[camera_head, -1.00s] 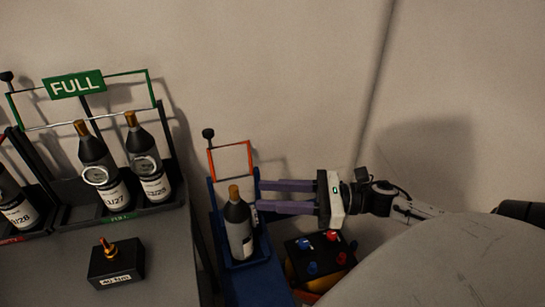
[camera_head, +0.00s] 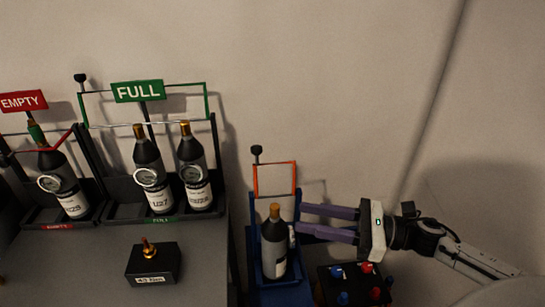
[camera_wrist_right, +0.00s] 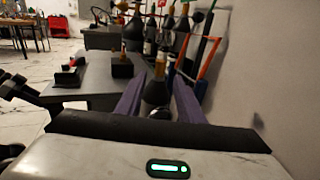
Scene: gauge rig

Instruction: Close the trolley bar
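The trolley bar is an orange-red frame (camera_head: 274,162) standing upright at the back of the blue trolley (camera_head: 283,296) in the head view. It shows tilted in the right wrist view (camera_wrist_right: 209,58). A dark bottle (camera_head: 274,244) with a gold top stands in the trolley, in front of the bar. My right gripper (camera_head: 300,218) is open, its two purple fingers pointing left, just right of the bottle and below the bar. In the wrist view a bottle (camera_wrist_right: 157,88) shows beyond the gap between the fingers. No contact with the bar is seen. My left gripper is not in view.
A black box (camera_head: 350,284) with red and blue knobs sits below my right gripper. Left are a FULL rack (camera_head: 150,219) with two gauged bottles, an EMPTY rack (camera_head: 57,227) with one, and a small black box (camera_head: 152,264). A wall stands behind.

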